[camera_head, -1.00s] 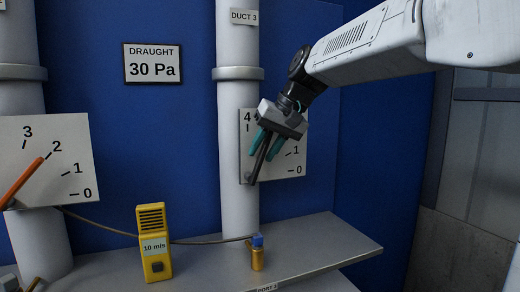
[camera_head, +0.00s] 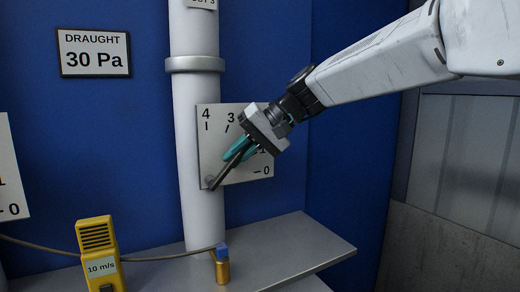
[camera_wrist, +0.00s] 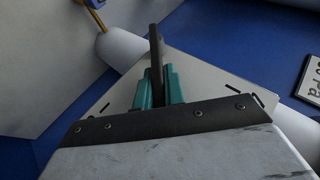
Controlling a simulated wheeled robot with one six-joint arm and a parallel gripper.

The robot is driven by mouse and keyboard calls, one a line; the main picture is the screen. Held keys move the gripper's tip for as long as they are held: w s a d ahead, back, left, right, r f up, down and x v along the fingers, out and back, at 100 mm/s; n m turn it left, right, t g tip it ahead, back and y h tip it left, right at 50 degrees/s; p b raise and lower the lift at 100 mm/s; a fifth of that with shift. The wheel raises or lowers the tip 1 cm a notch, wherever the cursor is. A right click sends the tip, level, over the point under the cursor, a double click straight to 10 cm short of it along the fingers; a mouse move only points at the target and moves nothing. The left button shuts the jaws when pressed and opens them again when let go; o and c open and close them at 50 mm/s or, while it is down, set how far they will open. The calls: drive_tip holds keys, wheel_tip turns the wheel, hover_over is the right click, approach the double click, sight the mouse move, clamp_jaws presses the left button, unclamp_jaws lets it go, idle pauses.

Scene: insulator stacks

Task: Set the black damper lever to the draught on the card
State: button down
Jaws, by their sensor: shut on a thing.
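The black damper lever (camera_head: 219,177) is pivoted at the lower left of a white dial plate (camera_head: 208,150) on the duct. It slants up and to the right from its pivot, towards the right of the 3 mark. My gripper (camera_head: 238,152), with teal fingers, is shut on the lever's upper part and hides its tip and some dial marks. The 4, 3, a partly covered 1 and 0 show. In the wrist view the lever (camera_wrist: 156,60) stands between the teal fingers. The card (camera_head: 94,54) on the blue wall reads DRAUGHT 30 Pa.
A yellow meter (camera_head: 99,255) marked 10 m/s and a brass fitting with a blue top (camera_head: 222,265) stand by the grey shelf (camera_head: 290,245) below the dial. A cable runs between them. Another dial plate (camera_head: 10,175) is cut off at the left edge.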

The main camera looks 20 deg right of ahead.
drive_tip(key=shift+f, duration=0.2)
drive_tip(key=c, duration=1.5)
unclamp_jaws()
drive_tip(key=shift+s, duration=0.15)
drive_tip(key=shift+d, duration=0.1)
drive_tip(key=shift+r, duration=0.1)
drive_tip(key=v, duration=0.7)
drive_tip(key=shift+d+r, duration=0.2)
drive_tip(key=shift+d, duration=0.15)
